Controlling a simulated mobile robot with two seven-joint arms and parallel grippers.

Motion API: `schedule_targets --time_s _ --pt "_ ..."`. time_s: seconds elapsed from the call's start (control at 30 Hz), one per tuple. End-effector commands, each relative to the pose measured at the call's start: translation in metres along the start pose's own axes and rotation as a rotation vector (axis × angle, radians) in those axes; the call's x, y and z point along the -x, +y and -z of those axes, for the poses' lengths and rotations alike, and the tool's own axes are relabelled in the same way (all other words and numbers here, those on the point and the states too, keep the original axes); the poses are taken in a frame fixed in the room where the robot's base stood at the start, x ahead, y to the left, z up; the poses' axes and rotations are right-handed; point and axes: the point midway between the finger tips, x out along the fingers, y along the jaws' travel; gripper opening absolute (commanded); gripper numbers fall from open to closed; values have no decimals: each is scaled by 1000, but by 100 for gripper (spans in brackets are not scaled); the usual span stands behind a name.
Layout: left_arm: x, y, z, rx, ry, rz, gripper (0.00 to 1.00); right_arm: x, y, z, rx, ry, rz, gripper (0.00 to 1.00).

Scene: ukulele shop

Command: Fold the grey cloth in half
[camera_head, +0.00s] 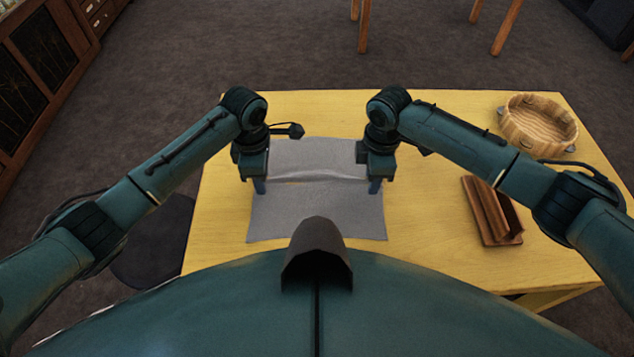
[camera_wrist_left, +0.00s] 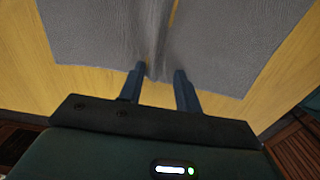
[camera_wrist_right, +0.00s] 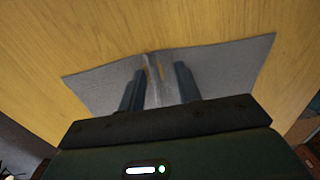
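The grey cloth (camera_head: 320,213) lies on the yellow table, with a raised ridge running left to right across its middle. My left gripper (camera_head: 259,186) is at the ridge's left end, pointing down. In the left wrist view its fingers (camera_wrist_left: 160,72) are apart, with the cloth's ridge (camera_wrist_left: 157,40) rising between them, closer to the left finger. My right gripper (camera_head: 375,187) is at the ridge's right end. In the right wrist view its fingers (camera_wrist_right: 159,70) are apart on either side of the ridge of the cloth (camera_wrist_right: 230,68).
A round wooden tambourine-like ring (camera_head: 512,130) sits at the table's back right. A brown wooden stand (camera_head: 480,210) lies in front of it. A dark round seat (camera_head: 150,250) is left of the table.

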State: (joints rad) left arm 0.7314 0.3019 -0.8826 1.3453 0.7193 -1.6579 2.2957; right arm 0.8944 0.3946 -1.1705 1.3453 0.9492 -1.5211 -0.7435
Motion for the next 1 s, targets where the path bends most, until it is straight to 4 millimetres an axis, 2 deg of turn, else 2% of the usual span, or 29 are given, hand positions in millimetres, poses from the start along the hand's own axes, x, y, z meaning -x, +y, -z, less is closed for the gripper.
schedule_targets --time_s 0.8,1.0 --pt "-1 -1 1 1 2 2 0 -1 0 -1 -1 -1 1 0" --pt "-1 -1 1 1 2 2 0 -1 0 -1 -1 -1 1 0"
